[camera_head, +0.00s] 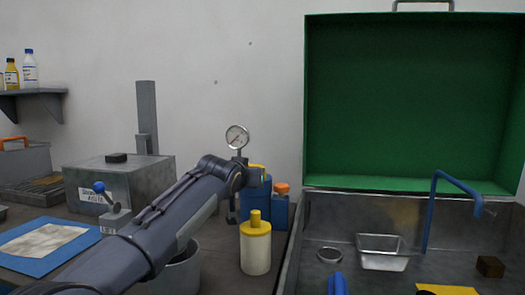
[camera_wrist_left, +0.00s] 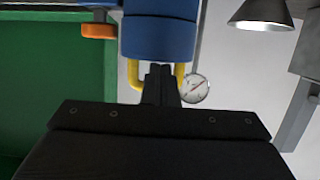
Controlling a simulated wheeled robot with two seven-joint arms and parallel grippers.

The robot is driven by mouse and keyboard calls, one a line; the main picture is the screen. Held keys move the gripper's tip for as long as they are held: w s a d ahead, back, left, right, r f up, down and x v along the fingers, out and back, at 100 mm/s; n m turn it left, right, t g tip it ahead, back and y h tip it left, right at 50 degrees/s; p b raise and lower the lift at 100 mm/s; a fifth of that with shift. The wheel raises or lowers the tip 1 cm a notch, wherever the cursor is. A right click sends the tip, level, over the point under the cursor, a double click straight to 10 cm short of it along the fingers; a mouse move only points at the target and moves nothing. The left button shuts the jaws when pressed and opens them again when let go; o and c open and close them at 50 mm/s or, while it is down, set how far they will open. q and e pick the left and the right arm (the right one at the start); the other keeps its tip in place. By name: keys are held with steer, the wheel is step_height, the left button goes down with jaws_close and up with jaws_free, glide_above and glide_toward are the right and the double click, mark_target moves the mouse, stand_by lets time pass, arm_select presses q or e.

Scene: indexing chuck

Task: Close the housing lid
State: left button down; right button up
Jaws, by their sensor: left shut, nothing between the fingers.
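The housing lid (camera_head: 405,105) stands upright and open at the right, with its green inner face toward me and a handle on its top edge. It is hinged at the back of the grey metal housing (camera_head: 370,212). The lid's green face also shows at the left of the left wrist view (camera_wrist_left: 50,80). My left arm reaches in from the left and ends left of the lid, apart from it. My left gripper (camera_wrist_left: 160,82) is shut and empty, before a blue container (camera_wrist_left: 158,38). Its fingertips are hard to make out in the head view. My right gripper is not in view.
Inside the housing are a metal tray (camera_head: 382,252), a ring (camera_head: 329,254), a bent blue rod (camera_head: 428,215) and a brown block (camera_head: 490,266). A yellow-capped jar (camera_head: 255,247) stands just left of it. A gauge (camera_head: 237,137) rises behind my arm. A grey box (camera_head: 130,182) stands left.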

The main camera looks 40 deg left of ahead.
arm_select(q)
steer(key=shift+f+g, duration=0.3)
steer(key=shift+f, duration=0.75)
step_height(320, 180, up, 5)
steer(key=p, duration=0.4)
steer(key=s+d+f+b, duration=0.1)
steer(key=s+d, duration=0.3)
steer(key=s, duration=0.4)
steer(key=shift+s+d+f+b, duration=0.2)
steer(key=shift+d+f+b, duration=0.2)
steer(key=shift+f, duration=0.3)
